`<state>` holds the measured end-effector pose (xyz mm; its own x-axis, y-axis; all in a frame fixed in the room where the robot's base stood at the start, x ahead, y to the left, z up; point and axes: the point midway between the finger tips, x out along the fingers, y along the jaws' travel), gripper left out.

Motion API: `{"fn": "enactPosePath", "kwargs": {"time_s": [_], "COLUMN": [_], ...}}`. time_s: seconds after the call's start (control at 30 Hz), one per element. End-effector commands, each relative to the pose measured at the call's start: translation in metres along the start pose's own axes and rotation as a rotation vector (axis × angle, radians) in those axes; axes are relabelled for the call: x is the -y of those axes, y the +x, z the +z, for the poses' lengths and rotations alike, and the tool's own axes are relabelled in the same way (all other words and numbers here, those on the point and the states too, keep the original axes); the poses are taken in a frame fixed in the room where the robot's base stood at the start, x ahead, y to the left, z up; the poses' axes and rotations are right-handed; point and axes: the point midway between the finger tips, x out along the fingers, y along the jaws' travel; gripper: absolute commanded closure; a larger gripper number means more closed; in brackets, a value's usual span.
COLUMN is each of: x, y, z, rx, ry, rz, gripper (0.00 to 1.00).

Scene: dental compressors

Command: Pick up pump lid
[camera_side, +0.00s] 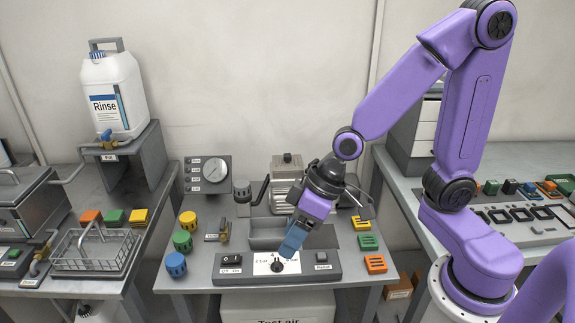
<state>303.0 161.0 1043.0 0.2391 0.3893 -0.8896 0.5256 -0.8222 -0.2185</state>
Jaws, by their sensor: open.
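A metal pump unit (284,196) stands at the back of the middle table. A squarish metal lid (287,163) with a small knob appears to sit on top of it; I take this as the pump lid. My gripper (291,244) points down in front of and below the pump, over the front of the grey tray and the control panel. Its blue fingers are open, with nothing visibly held, and are apart from the lid. My wrist hides the pump's right side.
A grey tray (262,241) and a control panel (228,271) with switches lie under my gripper. Yellow, green and blue round caps (182,241) stand at left; coloured blocks (368,242) lie at right. A gauge (214,171) stands at the back left.

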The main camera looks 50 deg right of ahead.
Motion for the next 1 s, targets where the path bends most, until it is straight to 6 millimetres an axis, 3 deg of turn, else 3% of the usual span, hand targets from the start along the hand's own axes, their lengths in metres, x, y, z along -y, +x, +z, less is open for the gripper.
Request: {"fn": "enactPosePath", "kwargs": {"time_s": [0.2, 0.43, 0.57, 0.73, 0.9, 1.0], "x": [-0.047, -0.123, -0.17, -0.226, -0.259, -0.268], "y": [0.031, 0.042, 0.037, 0.02, -0.002, -0.011], "z": [-0.064, -0.104, -0.109, -0.096, -0.074, -0.065], "rx": [-0.221, -0.45, -0.563, -0.682, -0.751, -0.769], "ry": [0.263, 0.508, 0.626, 0.746, 0.81, 0.824], "rz": [0.117, 0.343, 0.516, 0.778, 1.005, 1.087], "gripper": [0.43, 0.43, 0.43, 0.43, 0.43, 0.43]}}
